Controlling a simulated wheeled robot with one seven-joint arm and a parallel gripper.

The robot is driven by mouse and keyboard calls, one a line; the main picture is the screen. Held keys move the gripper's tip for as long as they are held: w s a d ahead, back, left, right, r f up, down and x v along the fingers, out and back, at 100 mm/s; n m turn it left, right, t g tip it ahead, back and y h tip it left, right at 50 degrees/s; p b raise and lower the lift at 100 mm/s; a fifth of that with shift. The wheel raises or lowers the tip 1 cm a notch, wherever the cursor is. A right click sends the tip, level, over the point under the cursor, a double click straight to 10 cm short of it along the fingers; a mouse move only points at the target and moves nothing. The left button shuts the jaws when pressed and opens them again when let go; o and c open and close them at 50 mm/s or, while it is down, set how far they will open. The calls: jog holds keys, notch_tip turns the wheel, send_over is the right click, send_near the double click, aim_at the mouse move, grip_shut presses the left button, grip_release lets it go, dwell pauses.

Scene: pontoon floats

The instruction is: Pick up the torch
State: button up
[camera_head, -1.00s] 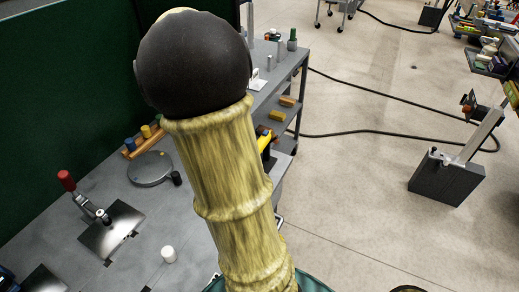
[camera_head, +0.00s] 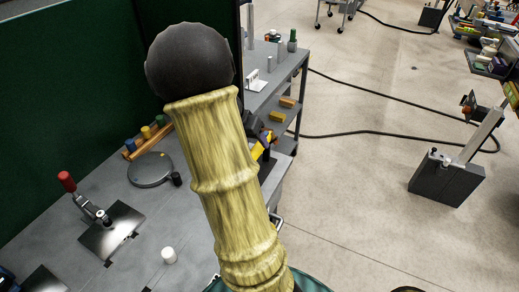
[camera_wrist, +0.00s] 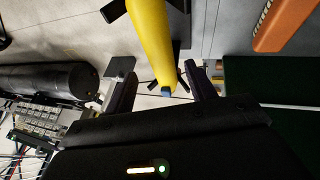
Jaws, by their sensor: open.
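A long yellow tapered thing with a blue tip and dark prongs, which I take to be the torch (camera_wrist: 152,38), shows in the wrist view, running down from the top edge. My gripper (camera_wrist: 158,76) is open, with one dark finger on each side of its lower end. The fingers look apart from it. In the head view a small yellow part of the torch (camera_head: 259,150) shows just right of my bamboo-patterned arm, with dark parts close around it. The rest is hidden behind the arm.
A grey shelf unit (camera_head: 268,95) stands behind. Open floor with a cable lies right.

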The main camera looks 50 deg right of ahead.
aim_at(257, 144)
jog(key=shift+w+p+x, duration=0.15)
jog(key=shift+p+x, duration=0.05)
jog(key=shift+x, duration=1.1)
jog(key=shift+w+p+x, duration=0.15)
jog(key=shift+x, duration=1.15)
jog(key=shift+d, duration=0.1)
jog(key=shift+r, duration=0.1)
jog(key=c, duration=1.1)
notch_tip(257, 144, up, 10)
